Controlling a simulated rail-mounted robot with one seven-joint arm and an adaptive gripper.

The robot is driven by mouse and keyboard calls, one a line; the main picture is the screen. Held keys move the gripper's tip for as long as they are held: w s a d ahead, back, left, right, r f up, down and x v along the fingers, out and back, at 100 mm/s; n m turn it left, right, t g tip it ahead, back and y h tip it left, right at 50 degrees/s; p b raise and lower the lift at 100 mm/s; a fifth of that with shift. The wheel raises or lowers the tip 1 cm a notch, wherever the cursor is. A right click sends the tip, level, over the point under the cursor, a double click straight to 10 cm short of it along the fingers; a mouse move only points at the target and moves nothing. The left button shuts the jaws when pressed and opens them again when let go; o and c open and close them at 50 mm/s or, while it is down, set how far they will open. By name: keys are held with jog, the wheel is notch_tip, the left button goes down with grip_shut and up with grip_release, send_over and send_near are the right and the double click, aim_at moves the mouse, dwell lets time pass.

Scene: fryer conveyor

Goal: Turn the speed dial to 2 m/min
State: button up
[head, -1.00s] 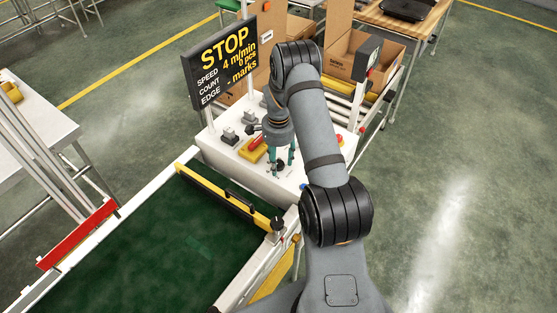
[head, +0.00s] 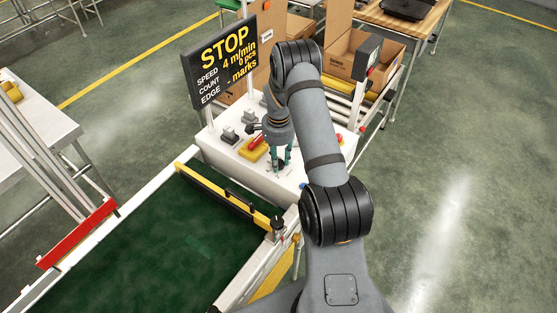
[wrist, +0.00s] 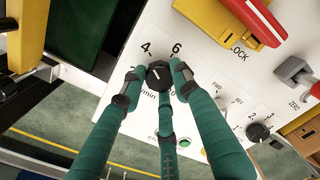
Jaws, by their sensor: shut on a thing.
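The speed dial (wrist: 158,75) is a black round knob on the white control panel (wrist: 205,60), with "4" and "6" printed beyond it and "min" beside it. A pale mark on the knob appears to point towards the 4. My gripper (wrist: 156,80) has its green fingers with black tips closed around the knob in the wrist view. In the head view my gripper (head: 280,165) is low over the panel, and the dial is hidden by the fingers. The display (head: 225,62) reads STOP, speed 4 m/min, count 0 pcs.
A yellow lock block with a red handle (wrist: 250,18) and a grey switch (wrist: 297,72) are close by. A green button (wrist: 184,142) is nearby. The green conveyor belt (head: 130,240) lies in front.

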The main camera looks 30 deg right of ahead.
jog(key=shift+f, duration=0.1)
jog(key=shift+n+b, duration=1.1)
jog(key=n+b, duration=0.2)
jog(key=shift+f+n, duration=0.1)
jog(key=shift+n, duration=0.2)
jog(key=n+b, duration=0.1)
jog(key=n, duration=0.2)
jog(key=shift+n+b, duration=0.3)
jog(key=shift+b, duration=0.05)
jog(key=shift+r+n+b, duration=0.2)
jog(key=shift+n+b, duration=0.35)
jog(key=shift+n, duration=1.35)
jog(key=o, duration=1.1)
jog(key=shift+o, duration=0.3)
jog(key=shift+r, duration=0.1)
